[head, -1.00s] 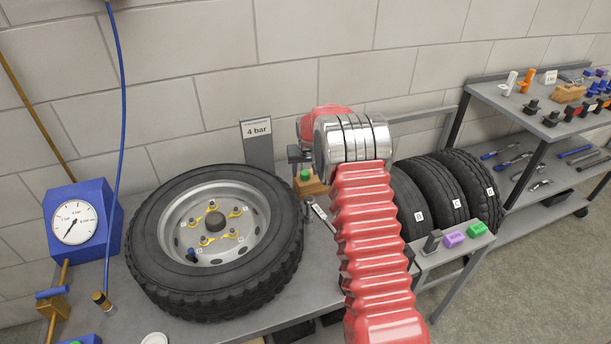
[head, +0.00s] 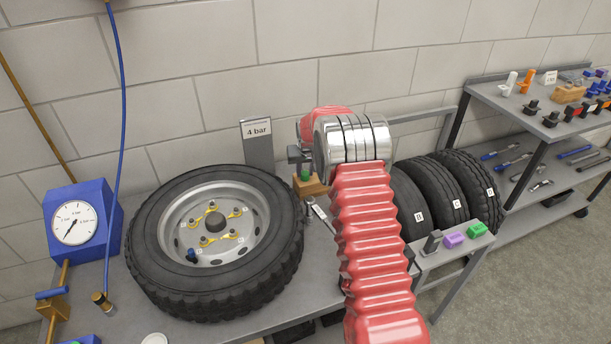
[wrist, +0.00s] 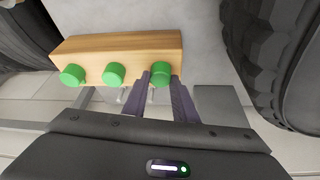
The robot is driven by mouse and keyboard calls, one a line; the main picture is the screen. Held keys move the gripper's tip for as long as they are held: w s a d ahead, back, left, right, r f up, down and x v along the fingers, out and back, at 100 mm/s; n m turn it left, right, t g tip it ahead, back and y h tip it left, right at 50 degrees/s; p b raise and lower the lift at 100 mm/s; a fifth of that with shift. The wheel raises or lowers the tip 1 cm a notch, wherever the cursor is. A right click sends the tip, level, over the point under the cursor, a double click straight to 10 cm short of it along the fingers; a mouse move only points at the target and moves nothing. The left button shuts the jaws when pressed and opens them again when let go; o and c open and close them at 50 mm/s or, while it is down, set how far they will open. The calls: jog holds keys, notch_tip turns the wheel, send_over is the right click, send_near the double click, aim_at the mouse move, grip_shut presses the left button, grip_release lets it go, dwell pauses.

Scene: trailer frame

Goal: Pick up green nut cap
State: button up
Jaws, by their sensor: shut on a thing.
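Several green nut caps show in the wrist view, on the side of a wooden block: a left cap (wrist: 72,75), a middle cap (wrist: 113,74) and a right cap (wrist: 160,72). My gripper (wrist: 160,80) is shut on the right cap, with a dark finger on each side of it. That cap still appears at the wooden block (wrist: 120,50). In the head view a green cap (head: 305,174) shows at the block (head: 312,188), just below my gripper's dark end (head: 297,155); my arm hides the rest.
A tire (head: 150,235) on its rim lies left of the block on the bench. A grey post with a "4 bar" sign (head: 257,129) stands behind it. Upright tires (head: 435,190) stand on the right. In the wrist view, a black tire (wrist: 300,90) is close on the right.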

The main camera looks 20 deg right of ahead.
aim_at(305, 174)
notch_tip(305, 174, up, 10)
dwell(0.6)
dwell(0.5)
